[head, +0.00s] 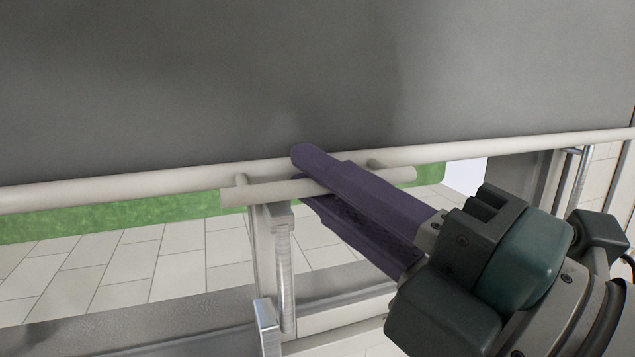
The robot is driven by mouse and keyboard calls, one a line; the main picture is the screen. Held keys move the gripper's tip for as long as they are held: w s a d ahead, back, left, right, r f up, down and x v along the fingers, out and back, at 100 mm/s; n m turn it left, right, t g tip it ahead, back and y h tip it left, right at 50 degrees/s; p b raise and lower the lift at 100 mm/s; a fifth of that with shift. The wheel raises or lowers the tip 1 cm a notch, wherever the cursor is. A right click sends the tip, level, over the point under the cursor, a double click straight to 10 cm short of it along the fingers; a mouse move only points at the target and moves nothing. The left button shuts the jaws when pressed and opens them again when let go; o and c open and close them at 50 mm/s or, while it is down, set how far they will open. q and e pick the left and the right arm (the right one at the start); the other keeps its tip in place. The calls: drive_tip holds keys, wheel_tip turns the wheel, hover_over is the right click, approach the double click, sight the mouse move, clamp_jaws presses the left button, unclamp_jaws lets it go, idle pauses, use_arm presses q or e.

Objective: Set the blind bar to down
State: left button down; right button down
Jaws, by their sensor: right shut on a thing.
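The blind bar (90,192) is a long pale rod along the bottom edge of the dark grey blind (200,80), crossing the head view from left to right. A shorter pale handle (262,192) is fixed to the bar by two short posts. My right gripper (305,180) has purple fingers, one above and one below the handle, and is shut on it. The fingers hide part of the handle and bar. The blind covers the upper part of the view, with a gap below the bar. My left gripper is not in view.
Behind the gap are pale floor tiles (130,265) and a green strip (120,217). A grey sill (130,325) runs below. A metal upright with a silver pull (283,265) stands under the handle, and another silver pull (575,180) is at the right.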

drive_tip(key=shift+d+f, duration=0.1)
drive_tip(key=shift+f, duration=0.25)
drive_tip(key=c, duration=1.2)
unclamp_jaws()
drive_tip(key=shift+c, duration=0.2)
drive_tip(key=o, duration=0.4)
drive_tip(key=shift+r, duration=0.1)
drive_tip(key=shift+c, duration=0.2)
drive_tip(key=b+v, duration=0.5)
drive_tip(key=v, duration=0.5)
drive_tip(key=shift+w, duration=0.1)
